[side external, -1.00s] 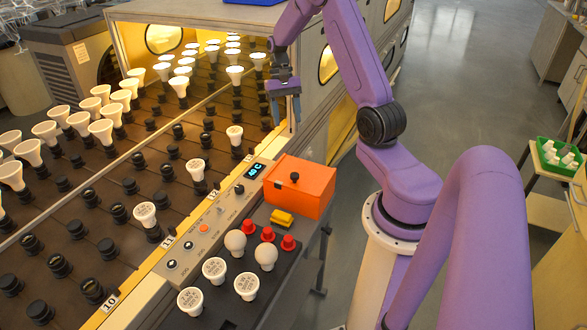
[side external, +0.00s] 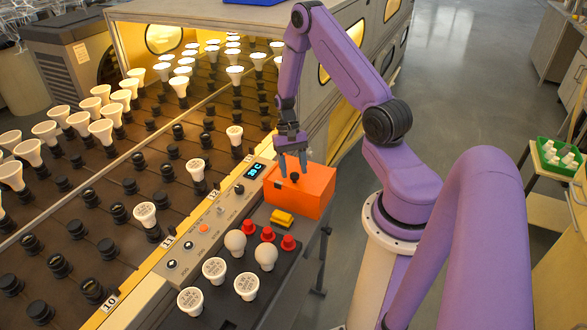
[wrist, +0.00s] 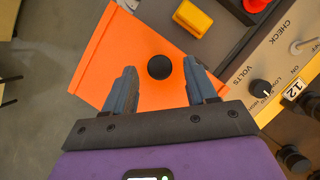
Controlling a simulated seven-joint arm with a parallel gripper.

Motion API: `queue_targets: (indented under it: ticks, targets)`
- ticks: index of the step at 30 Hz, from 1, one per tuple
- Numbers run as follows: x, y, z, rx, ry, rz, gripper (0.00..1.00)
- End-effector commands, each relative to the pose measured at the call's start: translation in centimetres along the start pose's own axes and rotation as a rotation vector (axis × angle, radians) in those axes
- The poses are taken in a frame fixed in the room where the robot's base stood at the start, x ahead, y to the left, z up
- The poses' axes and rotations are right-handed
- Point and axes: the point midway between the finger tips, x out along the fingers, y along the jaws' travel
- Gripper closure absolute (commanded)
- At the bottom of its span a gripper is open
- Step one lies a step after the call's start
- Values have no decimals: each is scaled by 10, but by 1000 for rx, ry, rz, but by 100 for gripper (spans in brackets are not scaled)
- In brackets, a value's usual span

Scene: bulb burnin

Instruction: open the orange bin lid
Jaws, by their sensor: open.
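The orange bin (side external: 305,200) stands at the right end of the grey control panel, and its lid is shut. A black knob (side external: 295,177) sits on the lid. My gripper (side external: 293,170) is above the lid with its fingers pointing down at the knob. In the wrist view, the orange lid (wrist: 125,60) lies below my gripper (wrist: 162,85). The black knob (wrist: 159,67) shows between and just beyond the two open fingertips. I cannot tell exactly how high the fingertips are above the lid.
A yellow block (side external: 282,218), red caps (side external: 268,234) and several white bulbs (side external: 214,268) sit in front of the bin. The control panel (side external: 215,215) and rows of sockets are to the left. A green tray (side external: 558,158) stands far right.

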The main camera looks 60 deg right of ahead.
Motion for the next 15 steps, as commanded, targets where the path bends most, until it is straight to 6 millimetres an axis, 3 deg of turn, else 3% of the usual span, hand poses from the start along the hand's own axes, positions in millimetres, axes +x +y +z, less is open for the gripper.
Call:
queue_targets:
  ticks: [11, 15]
  targets:
    - [6, 0, 0, 0, 0, 0, 43]
    - [6, 0, 0, 0, 0, 0, 86]
